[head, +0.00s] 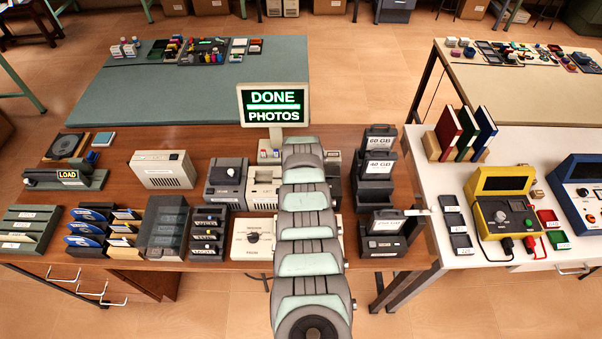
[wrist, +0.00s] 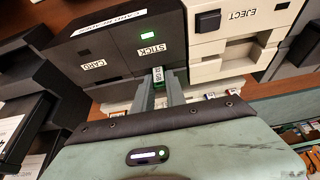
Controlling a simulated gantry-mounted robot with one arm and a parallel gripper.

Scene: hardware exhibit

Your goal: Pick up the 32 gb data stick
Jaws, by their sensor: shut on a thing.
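In the wrist view, my gripper (wrist: 170,93) is shut on a small data stick (wrist: 157,75) with a green part and a pale label. The label is too small to read surely. The stick is at the front of a dark box (wrist: 115,48) marked STICK and CARD, just below the STICK label. I cannot tell whether its end is inside a slot. A green light glows on this box. In the head view my own arm hides the gripper and the stick.
A cream box (wrist: 230,45) marked EJECT stands right beside the dark box. In the head view, a screen (head: 274,104) reads DONE PHOTOS. The green table (head: 190,95) behind has free room.

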